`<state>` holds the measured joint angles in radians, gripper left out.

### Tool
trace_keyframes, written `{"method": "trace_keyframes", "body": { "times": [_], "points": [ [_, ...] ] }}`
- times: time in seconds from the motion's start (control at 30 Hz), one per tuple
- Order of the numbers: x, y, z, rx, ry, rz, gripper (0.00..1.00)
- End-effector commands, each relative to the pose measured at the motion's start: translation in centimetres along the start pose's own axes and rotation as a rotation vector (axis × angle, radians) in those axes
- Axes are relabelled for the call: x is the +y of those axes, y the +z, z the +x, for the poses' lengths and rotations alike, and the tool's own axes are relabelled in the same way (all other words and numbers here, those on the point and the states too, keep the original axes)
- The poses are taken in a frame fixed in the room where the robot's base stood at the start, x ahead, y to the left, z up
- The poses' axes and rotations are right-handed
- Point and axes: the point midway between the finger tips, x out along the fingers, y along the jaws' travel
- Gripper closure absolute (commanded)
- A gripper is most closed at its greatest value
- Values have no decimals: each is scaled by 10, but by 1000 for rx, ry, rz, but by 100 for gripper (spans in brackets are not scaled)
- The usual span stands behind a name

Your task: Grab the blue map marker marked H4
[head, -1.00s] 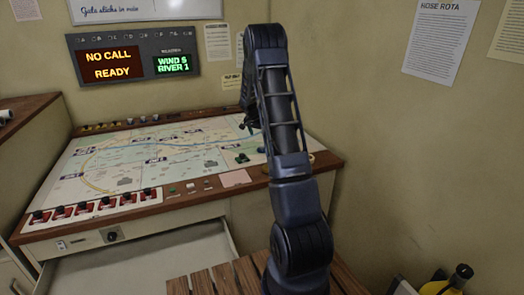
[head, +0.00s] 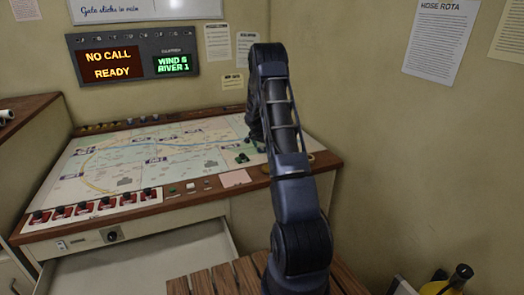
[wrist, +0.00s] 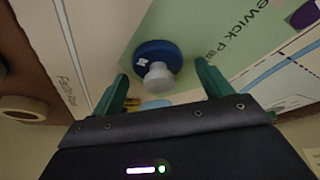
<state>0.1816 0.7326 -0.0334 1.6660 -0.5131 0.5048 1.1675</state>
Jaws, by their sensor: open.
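A blue round map marker (wrist: 152,55) with a pale knob sits on the map in the wrist view. It bears a small white label, too small to read surely. My gripper (wrist: 162,82) is open, with its green fingers on either side of the marker's near edge. The pale knob points toward the gap between the fingers, and nothing is held. In the head view my arm hides most of the gripper and the blue marker cannot be made out.
The map table (head: 150,160) carries several small markers, and dark green pieces (head: 241,158) lie near my arm. A row of red switches (head: 95,207) lines its front left. A drawer (head: 150,265) stands open below. A round tan object (wrist: 22,108) shows at the wrist view's left.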

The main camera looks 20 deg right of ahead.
Motion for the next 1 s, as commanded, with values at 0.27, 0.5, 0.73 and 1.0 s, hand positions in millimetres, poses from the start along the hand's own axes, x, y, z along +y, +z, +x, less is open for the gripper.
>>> {"method": "trace_keyframes", "body": {
  "times": [0.27, 0.5, 0.73, 1.0],
  "points": [
    [0, 0, 0, 1, 0, 0, 38],
    [0, 0, 0, 1, 0, 0, 71],
    [0, -1, -2, 1, 0, 0, 71],
    [0, -15, -35, 3, -2, 0, 71]
  ]
}}
